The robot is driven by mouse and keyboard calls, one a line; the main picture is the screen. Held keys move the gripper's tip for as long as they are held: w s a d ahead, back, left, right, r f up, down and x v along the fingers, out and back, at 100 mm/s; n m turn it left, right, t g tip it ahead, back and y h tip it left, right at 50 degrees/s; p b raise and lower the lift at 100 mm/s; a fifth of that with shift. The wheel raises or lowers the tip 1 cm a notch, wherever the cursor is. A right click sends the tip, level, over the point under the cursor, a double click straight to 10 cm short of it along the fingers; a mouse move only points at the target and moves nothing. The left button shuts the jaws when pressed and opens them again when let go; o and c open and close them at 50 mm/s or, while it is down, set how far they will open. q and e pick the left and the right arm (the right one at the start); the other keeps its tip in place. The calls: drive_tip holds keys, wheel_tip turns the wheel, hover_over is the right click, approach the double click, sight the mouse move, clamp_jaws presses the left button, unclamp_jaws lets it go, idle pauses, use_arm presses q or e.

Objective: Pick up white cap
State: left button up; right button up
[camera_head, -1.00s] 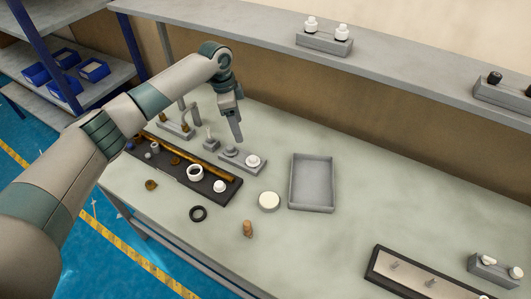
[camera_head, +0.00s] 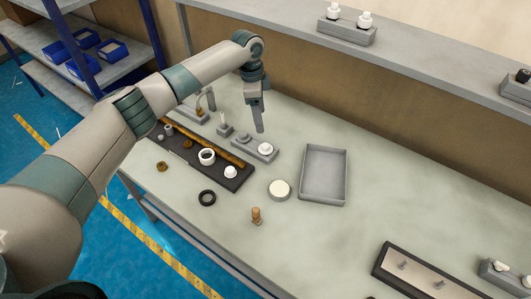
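Several white pieces could be the white cap. A white knobbed piece (camera_head: 265,149) sits on a small grey block (camera_head: 244,144). A smaller white piece (camera_head: 231,172) and a white ring (camera_head: 206,156) stand on the dark tray (camera_head: 237,183). A flat cream-white disc (camera_head: 279,188) lies on the bench between the tray and a grey bin. My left gripper (camera_head: 260,128) points down just behind and above the knobbed piece, apparently apart from it. Its fingers look close together, but their opening is hard to see; nothing shows held. My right gripper is out of view.
The empty grey bin (camera_head: 323,177) stands right of the disc. A black ring (camera_head: 207,198) and a brown peg (camera_head: 256,216) lie in front. Small upright fittings (camera_head: 225,125) stand left of my gripper. A raised shelf (camera_head: 425,68) runs behind. The bench's middle right is clear.

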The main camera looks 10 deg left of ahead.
use_arm(q)
drive_tip(key=b, duration=0.7)
hover_over(265, 145)
drive_tip(key=f, duration=0.8)
drive_tip(key=shift+s+a, duration=0.15)
drive_tip(key=shift+a, duration=0.2)
drive_tip(key=shift+d+f, duration=0.1)
drive_tip(key=shift+f, duration=0.35)
drive_tip(key=shift+f+b, duration=0.15)
drive_tip(key=shift+b, duration=0.2)
wheel_tip(265, 145, down, 3)
drive_tip(key=b, duration=0.3)
drive_tip(key=shift+d+f+b, duration=0.1)
drive_tip(key=shift+b, duration=0.25)
drive_tip(key=shift+d+f+b, duration=0.1)
drive_tip(key=shift+f+b, duration=0.75)
drive_tip(key=shift+f, duration=0.05)
